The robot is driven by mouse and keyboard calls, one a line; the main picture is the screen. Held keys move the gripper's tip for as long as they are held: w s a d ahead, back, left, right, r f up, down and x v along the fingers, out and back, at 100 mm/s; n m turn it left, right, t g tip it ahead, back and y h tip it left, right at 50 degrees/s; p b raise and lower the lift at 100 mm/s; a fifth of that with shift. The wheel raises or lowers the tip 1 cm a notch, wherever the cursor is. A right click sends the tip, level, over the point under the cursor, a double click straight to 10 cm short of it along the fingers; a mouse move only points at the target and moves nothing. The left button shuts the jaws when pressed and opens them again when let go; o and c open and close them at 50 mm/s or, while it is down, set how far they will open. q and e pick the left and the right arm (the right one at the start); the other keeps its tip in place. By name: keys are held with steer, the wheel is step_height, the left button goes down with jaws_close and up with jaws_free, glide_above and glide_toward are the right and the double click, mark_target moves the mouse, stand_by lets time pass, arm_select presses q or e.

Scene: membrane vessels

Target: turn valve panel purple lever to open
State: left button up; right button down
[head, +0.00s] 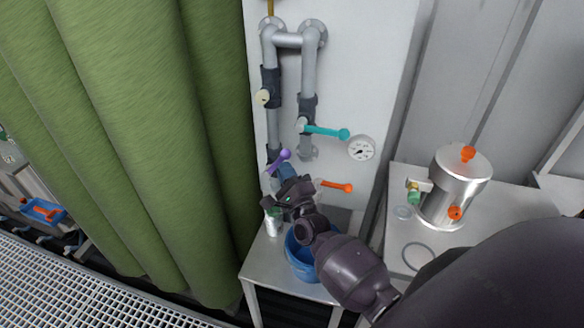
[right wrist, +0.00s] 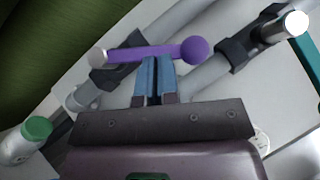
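The purple lever (head: 278,160) is on the lower left of the valve panel, its ball end up and to the right in the head view. In the right wrist view the purple lever (right wrist: 150,52) lies across the picture, ball at the right and pale pivot at the left. My right gripper (head: 286,172) is at the lever. Its blue fingers (right wrist: 153,62) are close together with a thin dark line between them, tips at the lever's lower edge near mid-length. They do not visibly straddle it; contact is not certain. My left gripper is not in view.
A teal lever (head: 327,131), an orange lever (head: 337,187) and a gauge (head: 361,148) are close by on the panel. Below are a blue bucket (head: 297,262) and a can with a green top (head: 273,222). A steel vessel (head: 455,190) stands at right; a green curtain (head: 130,130) hangs left.

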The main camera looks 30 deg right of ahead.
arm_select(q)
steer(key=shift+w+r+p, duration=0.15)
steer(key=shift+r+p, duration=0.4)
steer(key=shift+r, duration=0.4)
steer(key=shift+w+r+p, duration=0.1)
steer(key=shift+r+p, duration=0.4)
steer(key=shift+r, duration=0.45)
arm_select(e)
steer(key=shift+w+a+r+n+g, duration=0.4)
steer(key=shift+w+a+r+n, duration=0.4)
steer(key=shift+w+r, duration=0.3)
steer(key=shift+a, duration=0.1)
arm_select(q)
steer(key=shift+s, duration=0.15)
arm_select(e)
steer(key=shift+s, duration=0.1)
